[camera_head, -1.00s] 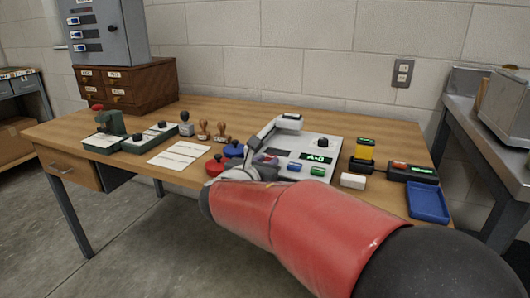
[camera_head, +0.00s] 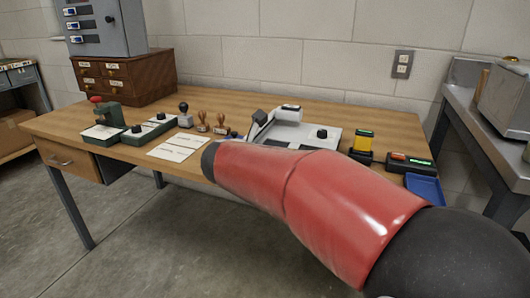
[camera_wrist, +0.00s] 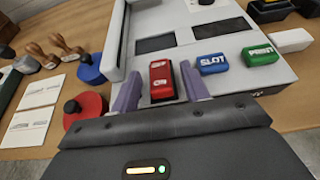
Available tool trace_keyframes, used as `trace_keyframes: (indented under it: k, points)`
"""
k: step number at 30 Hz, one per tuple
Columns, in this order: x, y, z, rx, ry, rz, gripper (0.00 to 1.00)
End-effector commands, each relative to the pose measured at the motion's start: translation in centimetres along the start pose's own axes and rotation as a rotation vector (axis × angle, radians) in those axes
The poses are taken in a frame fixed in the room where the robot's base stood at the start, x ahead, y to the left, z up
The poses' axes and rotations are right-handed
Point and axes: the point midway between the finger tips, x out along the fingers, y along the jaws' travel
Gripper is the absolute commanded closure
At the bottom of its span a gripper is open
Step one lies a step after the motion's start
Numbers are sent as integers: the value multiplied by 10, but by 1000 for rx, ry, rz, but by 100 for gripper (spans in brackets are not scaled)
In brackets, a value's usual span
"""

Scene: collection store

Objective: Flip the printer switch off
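The printer (camera_head: 293,132) is a light grey machine on the wooden table, partly behind my arm in the head view. In the wrist view its casing (camera_wrist: 185,20) shows two dark display windows. The red rocker switch (camera_wrist: 160,82) with white marks sits on its front, beside a blue SLOT button (camera_wrist: 212,62) and a green PRINT button (camera_wrist: 260,55). My gripper (camera_wrist: 160,90) is open, its two purple fingertips apart on the left and right of the red switch. I cannot tell whether they touch it. In the head view my arm hides the gripper and switch.
Red (camera_wrist: 84,108) and blue (camera_wrist: 90,68) round-based items, wooden-handled stamps (camera_head: 203,121) and paper cards (camera_head: 174,148) lie left of the printer. A yellow-black device (camera_head: 362,142) and a blue tray (camera_head: 424,188) are to its right. The table's back is clear.

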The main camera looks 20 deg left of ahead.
Motion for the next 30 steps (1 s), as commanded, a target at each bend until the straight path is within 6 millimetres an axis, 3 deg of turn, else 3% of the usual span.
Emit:
trace_keyframes:
  k: [8,15,21,30]
  points:
    - [-10,0,0,1,-1,2,55]
    - [-51,1,0,0,-1,4,55]
    - [-74,0,0,0,-1,1,55]
    - [-78,0,0,0,0,0,55]
